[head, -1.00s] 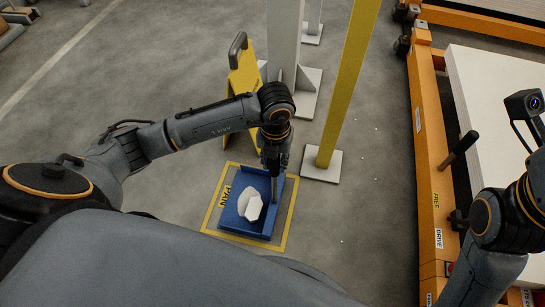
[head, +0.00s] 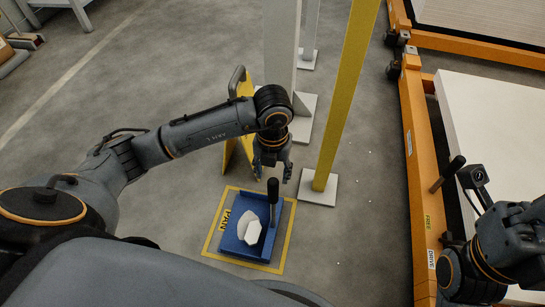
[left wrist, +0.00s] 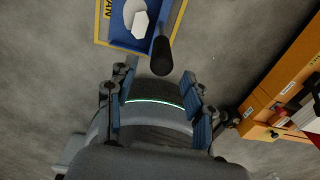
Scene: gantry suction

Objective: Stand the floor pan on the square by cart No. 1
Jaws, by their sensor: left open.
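The blue floor pan (head: 233,247) stands on the floor inside the yellow-outlined square (head: 207,240) marked PAN. White pieces (head: 249,228) lie in it, and its dark upright handle (head: 273,190) rises at the pan's far right. In the left wrist view the pan (left wrist: 118,40) is at the top, with the handle's dark end (left wrist: 161,55) just ahead of the fingers. My left gripper (head: 272,172) is open and empty, above and behind the handle and apart from it. My right arm is at the lower right; its fingers are not visible.
A yellow post (head: 345,95) and a grey post (head: 281,50) on white base plates stand behind the pan. A yellow floor sign (head: 232,155) is partly hidden by my left arm. An orange cart (head: 418,150) with a white slab (head: 495,130) stands at right.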

